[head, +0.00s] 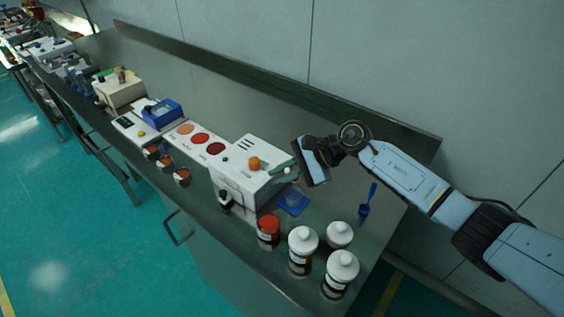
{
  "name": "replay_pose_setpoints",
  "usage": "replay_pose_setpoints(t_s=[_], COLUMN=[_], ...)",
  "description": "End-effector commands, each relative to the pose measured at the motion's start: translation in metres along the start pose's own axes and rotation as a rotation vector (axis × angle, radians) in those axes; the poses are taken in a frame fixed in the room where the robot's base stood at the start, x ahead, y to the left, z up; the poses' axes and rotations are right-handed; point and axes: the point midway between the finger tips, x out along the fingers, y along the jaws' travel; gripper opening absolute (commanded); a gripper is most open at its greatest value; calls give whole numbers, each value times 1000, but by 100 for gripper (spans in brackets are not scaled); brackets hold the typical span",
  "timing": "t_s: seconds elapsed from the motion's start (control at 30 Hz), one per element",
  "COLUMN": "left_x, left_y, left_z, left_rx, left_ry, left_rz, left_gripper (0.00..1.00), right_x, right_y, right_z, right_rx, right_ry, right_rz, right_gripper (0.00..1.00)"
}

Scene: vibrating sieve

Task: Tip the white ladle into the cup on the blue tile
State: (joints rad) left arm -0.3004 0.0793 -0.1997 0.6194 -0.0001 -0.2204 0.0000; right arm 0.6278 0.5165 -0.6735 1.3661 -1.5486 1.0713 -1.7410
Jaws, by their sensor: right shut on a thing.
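My right gripper (298,176) reaches in from the right and is shut on the white ladle (287,170), of which only a small pale part shows beside the white box. The rest of the ladle is hidden by the gripper, and I cannot tell its tilt or contents. The blue tile (298,210) lies on the bench just below the gripper. A small clear cup (292,197) seems to stand on it, faint and hard to make out. The gripper is above and slightly behind the tile. My left gripper is out of view.
A red-capped jar (268,232) and several white-capped bottles (302,250) stand in front. A blue scoop (366,207) lies at right. The bench's back wall (270,100) rises behind.

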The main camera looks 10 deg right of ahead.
Motion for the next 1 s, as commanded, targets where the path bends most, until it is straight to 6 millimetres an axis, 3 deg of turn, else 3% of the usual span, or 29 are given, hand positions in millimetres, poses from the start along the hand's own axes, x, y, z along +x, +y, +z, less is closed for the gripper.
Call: replay_pose_setpoints(t_s=[0.57,0.83,1.0], left_x=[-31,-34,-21], left_y=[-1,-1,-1], left_z=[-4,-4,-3], left_rx=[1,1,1], left_ry=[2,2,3], left_rz=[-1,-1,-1], left_gripper=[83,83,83], right_x=[18,28,34], right_y=[27,40,47], right_z=[-7,-14,-19], right_rx=[-286,-432,-524], right_ry=[157,239,287], right_rz=[-119,-181,-215], right_gripper=[0,0,0])
